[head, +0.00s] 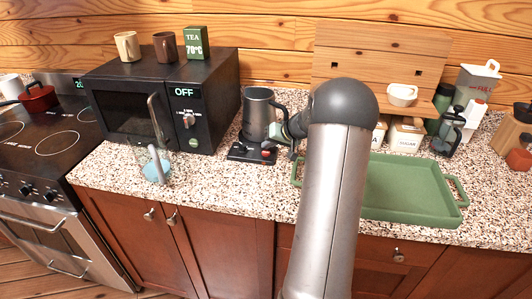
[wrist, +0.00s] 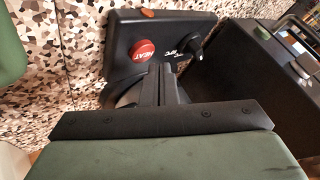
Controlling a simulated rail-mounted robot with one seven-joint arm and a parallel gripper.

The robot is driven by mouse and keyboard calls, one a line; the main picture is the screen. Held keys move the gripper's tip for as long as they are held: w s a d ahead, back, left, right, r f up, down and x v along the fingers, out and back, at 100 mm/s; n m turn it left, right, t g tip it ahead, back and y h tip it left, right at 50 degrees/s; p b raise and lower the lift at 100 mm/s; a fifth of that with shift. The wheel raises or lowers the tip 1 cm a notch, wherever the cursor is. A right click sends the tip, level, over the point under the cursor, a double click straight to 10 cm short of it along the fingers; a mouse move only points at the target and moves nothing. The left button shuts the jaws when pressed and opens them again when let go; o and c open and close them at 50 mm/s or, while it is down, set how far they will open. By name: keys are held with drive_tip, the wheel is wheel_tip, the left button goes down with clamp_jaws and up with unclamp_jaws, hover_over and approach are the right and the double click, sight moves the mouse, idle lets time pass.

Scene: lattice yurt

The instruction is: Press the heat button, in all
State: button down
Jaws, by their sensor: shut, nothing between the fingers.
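The red heat button (wrist: 143,50), lettered "HEAT", is on the black kettle base (wrist: 184,32) in the wrist view. In the head view the button (head: 266,154) is a small red spot at the base's front right. A dark grey kettle (head: 257,112) stands upright on the base (head: 245,154). My gripper (wrist: 160,70) is shut and empty, with its fingertips close beside the button in the wrist view. I cannot tell whether they touch it. In the head view my gripper (head: 272,143) is just above the base's right side, partly hidden by my arm.
A microwave (head: 165,100) reading "OFF" stands left of the kettle, with two mugs and a green tea box (head: 196,43) on top. A green tray (head: 400,190) lies to the right. A glass with blue contents (head: 157,167) stands near the counter's front edge.

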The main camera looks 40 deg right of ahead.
sight(269, 154)
drive_tip(key=shift+f+b, duration=0.9)
drive_tip(key=shift+b, duration=0.7)
idle(1.1)
drive_tip(key=shift+r, duration=0.85)
drive_tip(key=shift+r+p, duration=1.05)
drive_tip(key=shift+r, duration=1.5)
